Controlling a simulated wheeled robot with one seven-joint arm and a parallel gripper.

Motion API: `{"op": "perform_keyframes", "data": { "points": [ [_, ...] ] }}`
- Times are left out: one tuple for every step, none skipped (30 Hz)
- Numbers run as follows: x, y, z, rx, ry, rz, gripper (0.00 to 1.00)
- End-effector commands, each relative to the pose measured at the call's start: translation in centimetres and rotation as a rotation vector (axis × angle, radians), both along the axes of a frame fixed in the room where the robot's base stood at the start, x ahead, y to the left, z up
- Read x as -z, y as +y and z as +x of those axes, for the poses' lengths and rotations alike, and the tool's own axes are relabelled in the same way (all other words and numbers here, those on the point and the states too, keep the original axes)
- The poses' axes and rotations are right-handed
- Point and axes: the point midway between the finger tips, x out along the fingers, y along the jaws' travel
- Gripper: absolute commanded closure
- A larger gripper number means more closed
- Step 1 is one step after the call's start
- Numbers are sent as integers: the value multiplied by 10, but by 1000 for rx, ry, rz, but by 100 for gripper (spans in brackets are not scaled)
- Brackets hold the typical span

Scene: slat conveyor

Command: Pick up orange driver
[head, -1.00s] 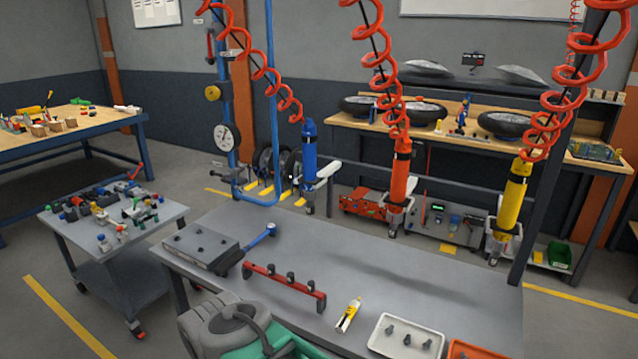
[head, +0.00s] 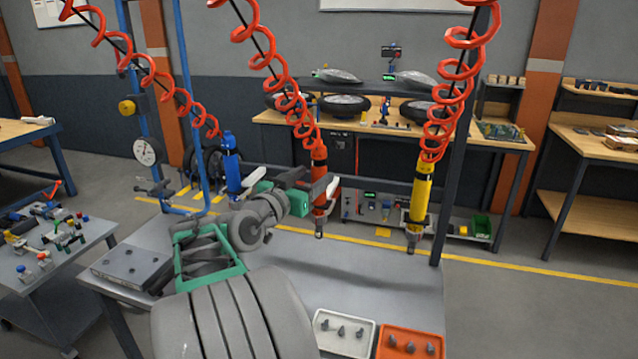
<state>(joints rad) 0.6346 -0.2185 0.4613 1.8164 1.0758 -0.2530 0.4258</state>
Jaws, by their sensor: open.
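The orange driver (head: 320,207) hangs upright from a red coiled hose above the grey bench, between a blue driver on the left and a yellow driver on the right. My grey and green arm reaches up from the bottom of the head view towards it. My gripper (head: 315,186) is at the driver's upper body, coming from the left, with its jaws open. The fingers are small and dark here and overlap the driver in the picture. I cannot tell whether they are around it or touching it.
The blue driver (head: 230,165) and yellow driver (head: 419,200) hang at either side. On the grey bench (head: 370,285) are a white tray (head: 322,342) and an orange tray (head: 384,352) with small parts, and a grey block (head: 130,266). The bench's right rear is clear.

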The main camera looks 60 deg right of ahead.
Motion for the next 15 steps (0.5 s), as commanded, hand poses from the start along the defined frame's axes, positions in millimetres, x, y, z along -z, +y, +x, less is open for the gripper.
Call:
{"op": "perform_keyframes", "data": {
  "points": [
    [-2,-8,-2,2,2,2,42],
    [-2,-12,-2,3,2,2,42],
    [-1,-18,-3,2,2,4,42],
    [-2,-22,-3,2,2,4,42],
    [-1,-26,-4,3,3,4,42],
    [-1,-33,-4,2,2,6,42],
    [-1,-39,-5,3,2,6,42],
    [0,-45,-5,3,3,5,42],
    [2,-52,-6,2,1,7,42],
    [2,-57,-6,2,1,5,42],
    [2,-61,-6,1,1,5,42],
    [3,-64,-6,-1,1,5,42],
    [4,-66,-6,-1,0,5,42],
    [4,-67,-6,-2,0,5,42],
    [5,-67,-5,-3,0,4,42]
  ]
}}
